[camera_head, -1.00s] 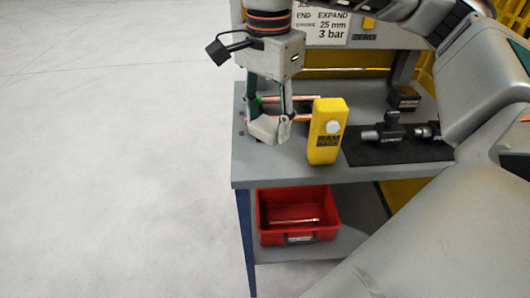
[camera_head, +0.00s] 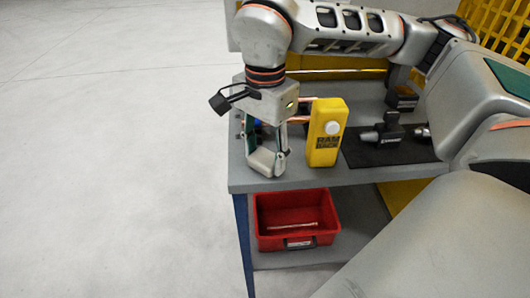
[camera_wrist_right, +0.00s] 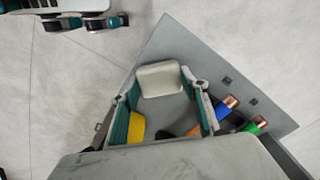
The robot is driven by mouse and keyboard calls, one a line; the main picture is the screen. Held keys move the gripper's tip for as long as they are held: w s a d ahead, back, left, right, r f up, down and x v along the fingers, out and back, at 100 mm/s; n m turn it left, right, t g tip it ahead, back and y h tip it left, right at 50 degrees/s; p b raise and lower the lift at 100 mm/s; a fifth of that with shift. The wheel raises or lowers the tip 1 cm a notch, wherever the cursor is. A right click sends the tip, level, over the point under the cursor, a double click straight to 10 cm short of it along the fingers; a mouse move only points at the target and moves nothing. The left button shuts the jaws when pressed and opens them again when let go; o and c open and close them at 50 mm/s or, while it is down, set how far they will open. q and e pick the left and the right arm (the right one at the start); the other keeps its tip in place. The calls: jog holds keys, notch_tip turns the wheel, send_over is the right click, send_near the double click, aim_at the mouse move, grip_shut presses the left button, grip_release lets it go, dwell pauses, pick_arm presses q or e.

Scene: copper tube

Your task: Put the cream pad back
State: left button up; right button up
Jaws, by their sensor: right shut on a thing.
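The cream pad (camera_wrist_right: 162,80) is a pale, rounded block. My right gripper (camera_wrist_right: 163,84) is shut on it, with one fingertip at each side. In the head view the pad (camera_head: 263,160) shows low between the fingers of my right gripper (camera_head: 267,157), at the left front part of the grey bench (camera_head: 300,178). I cannot tell whether it touches the bench top. Part of my left gripper (camera_wrist_right: 92,23) shows at the top left of the wrist view; its opening is unclear.
A yellow block (camera_head: 327,135) stands close right of my right gripper. Copper tubes with blue (camera_wrist_right: 217,108) and green (camera_wrist_right: 255,126) parts lie nearby. A black tool (camera_head: 391,130) lies on a dark mat. A red bin (camera_head: 290,243) sits on the lower shelf.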

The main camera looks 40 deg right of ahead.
aim_at(265, 157)
jog(key=o, duration=1.2)
jog(key=shift+f, duration=0.1)
jog(key=shift+c, duration=0.2)
jog(key=shift+r, duration=0.45)
notch_tip(265, 157, up, 6)
jog(key=shift+r+p, duration=0.25)
jog(key=shift+p, duration=0.5)
notch_tip(265, 157, up, 5)
jog(key=shift+f+p, duration=0.1)
jog(key=shift+p, duration=0.35)
